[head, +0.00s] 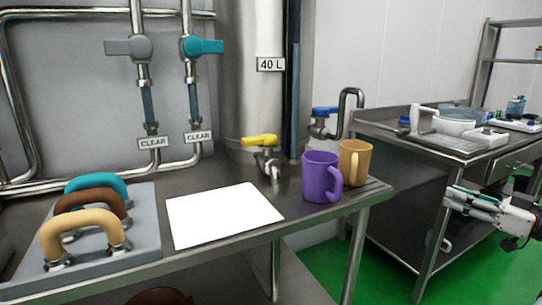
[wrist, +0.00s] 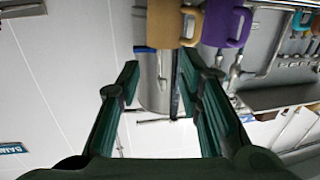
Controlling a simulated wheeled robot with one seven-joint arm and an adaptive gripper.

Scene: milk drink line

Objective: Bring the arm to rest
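My gripper (head: 452,199) is at the right of the head view, in front of the second bench, with its fingers pointing left. In the wrist view the dark green fingers of my gripper (wrist: 158,70) stand apart with nothing between them. A purple mug (head: 318,178) and a tan mug (head: 354,162) stand upright at the right end of the near steel table, apart from my gripper. The tan mug (wrist: 168,24) and purple mug (wrist: 226,24) also show at the top of the inverted wrist view, beyond the fingertips.
The near table (head: 240,167) bears a white sheet (head: 224,215) and a grey block (head: 145,215) with teal, brown and tan handles. A yellow-handled tap (head: 264,152) is on the tank. Green floor shows between the tables.

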